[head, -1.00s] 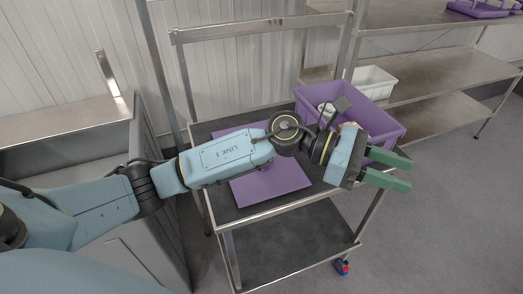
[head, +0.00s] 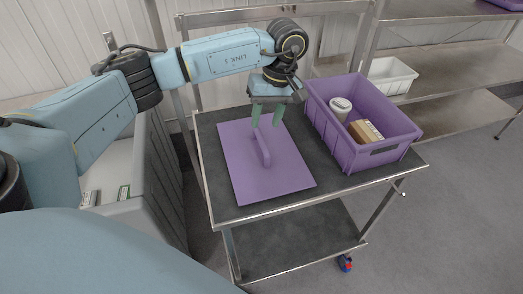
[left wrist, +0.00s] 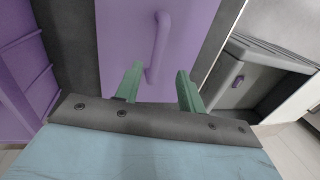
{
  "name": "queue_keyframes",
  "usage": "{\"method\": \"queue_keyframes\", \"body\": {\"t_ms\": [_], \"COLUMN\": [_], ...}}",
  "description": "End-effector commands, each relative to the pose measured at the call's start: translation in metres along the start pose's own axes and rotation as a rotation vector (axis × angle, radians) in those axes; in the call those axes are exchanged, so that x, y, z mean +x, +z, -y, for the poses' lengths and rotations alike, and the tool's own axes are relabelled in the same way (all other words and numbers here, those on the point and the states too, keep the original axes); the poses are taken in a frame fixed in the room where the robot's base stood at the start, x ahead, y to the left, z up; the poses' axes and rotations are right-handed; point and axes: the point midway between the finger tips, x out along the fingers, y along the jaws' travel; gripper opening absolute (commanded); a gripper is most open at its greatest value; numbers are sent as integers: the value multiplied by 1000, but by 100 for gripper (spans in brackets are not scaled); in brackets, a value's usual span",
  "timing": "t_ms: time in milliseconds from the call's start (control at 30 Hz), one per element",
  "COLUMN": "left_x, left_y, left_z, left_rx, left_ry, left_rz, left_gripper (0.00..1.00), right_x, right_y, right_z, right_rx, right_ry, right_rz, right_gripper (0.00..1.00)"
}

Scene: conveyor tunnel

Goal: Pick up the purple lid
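The purple lid (head: 258,178) lies flat on the dark top of a metal cart, left of a purple crate. Its raised handle (head: 262,150) stands along its middle. My left gripper (head: 266,118) points down above the far part of the lid, its two green fingers apart and empty. In the left wrist view the open fingers (left wrist: 158,88) sit at the near end of the handle (left wrist: 160,45), with nothing between them. I cannot tell whether they touch the lid. My right gripper is not in view.
The purple crate (head: 378,157) on the cart holds a white-lidded container (head: 341,107) and a brown box (head: 366,131). A grey bin (head: 165,180) stands left of the cart (head: 340,192). A shelf with a white tub (head: 392,77) is behind.

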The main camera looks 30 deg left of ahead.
Motion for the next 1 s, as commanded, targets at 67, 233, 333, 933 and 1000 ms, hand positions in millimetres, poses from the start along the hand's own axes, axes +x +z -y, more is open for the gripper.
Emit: {"method": "queue_keyframes", "body": {"t_ms": [67,233,333,933,1000], "left_x": [14,29,36,82,82], "left_y": [0,0,0,-3,-3], "left_z": [0,0,0,-3,-3], "left_rx": [0,-1,-1,0,0], "left_ry": [-1,2,0,3,3], "left_rz": [2,1,2,2,2], "left_gripper": [39,39,39,39,32], "right_x": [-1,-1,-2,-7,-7], "right_y": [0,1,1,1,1], "right_z": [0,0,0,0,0], "right_rx": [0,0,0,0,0], "right_ry": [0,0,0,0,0], "right_rz": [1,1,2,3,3], "right_gripper": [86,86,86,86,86]}}
